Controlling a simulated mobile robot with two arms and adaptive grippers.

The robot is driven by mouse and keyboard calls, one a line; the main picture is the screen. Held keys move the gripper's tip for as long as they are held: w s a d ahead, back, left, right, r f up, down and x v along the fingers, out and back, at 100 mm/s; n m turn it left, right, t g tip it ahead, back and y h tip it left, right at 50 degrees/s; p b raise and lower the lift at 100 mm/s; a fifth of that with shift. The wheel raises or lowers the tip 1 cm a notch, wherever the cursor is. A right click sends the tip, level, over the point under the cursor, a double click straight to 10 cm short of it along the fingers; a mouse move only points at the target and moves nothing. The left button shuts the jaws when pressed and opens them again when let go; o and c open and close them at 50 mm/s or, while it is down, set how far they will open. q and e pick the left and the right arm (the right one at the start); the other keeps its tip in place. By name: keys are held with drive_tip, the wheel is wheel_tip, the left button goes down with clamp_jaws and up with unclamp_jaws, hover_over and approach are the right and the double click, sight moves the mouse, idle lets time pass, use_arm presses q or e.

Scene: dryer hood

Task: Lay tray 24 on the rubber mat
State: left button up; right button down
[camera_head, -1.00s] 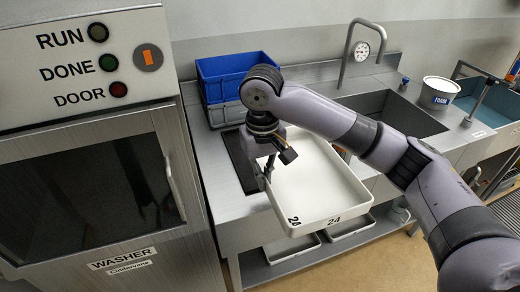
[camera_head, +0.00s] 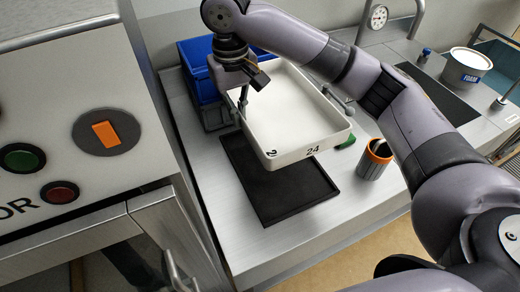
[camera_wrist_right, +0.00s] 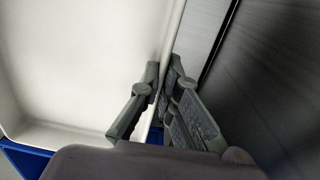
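Tray 24 (camera_head: 298,112) is a shallow white tray with "24" on its front wall. It appears raised above the counter, overlapping the back and right part of the mat in the head view. The black rubber mat (camera_head: 272,198) lies flat on the counter, its front and left parts bare. My right gripper (camera_head: 243,106) is shut on the tray's left wall. In the right wrist view its fingers (camera_wrist_right: 157,103) pinch the tray wall (camera_wrist_right: 171,35) from both sides. The gap between tray and mat is hard to judge. My left gripper is not in view.
A blue crate (camera_head: 197,62) stands behind the tray. The washer (camera_head: 80,110) borders the left. A white FOAM tub (camera_head: 466,68) stands at the right.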

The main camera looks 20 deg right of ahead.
drive_tip(key=f, duration=1)
drive_tip(key=s+f+p, duration=0.1)
drive_tip(key=f, duration=0.4)
wheel_tip(320, 180, down, 4)
drive_tip(key=shift+p, duration=0.3)
drive_tip(key=shift+f, duration=0.15)
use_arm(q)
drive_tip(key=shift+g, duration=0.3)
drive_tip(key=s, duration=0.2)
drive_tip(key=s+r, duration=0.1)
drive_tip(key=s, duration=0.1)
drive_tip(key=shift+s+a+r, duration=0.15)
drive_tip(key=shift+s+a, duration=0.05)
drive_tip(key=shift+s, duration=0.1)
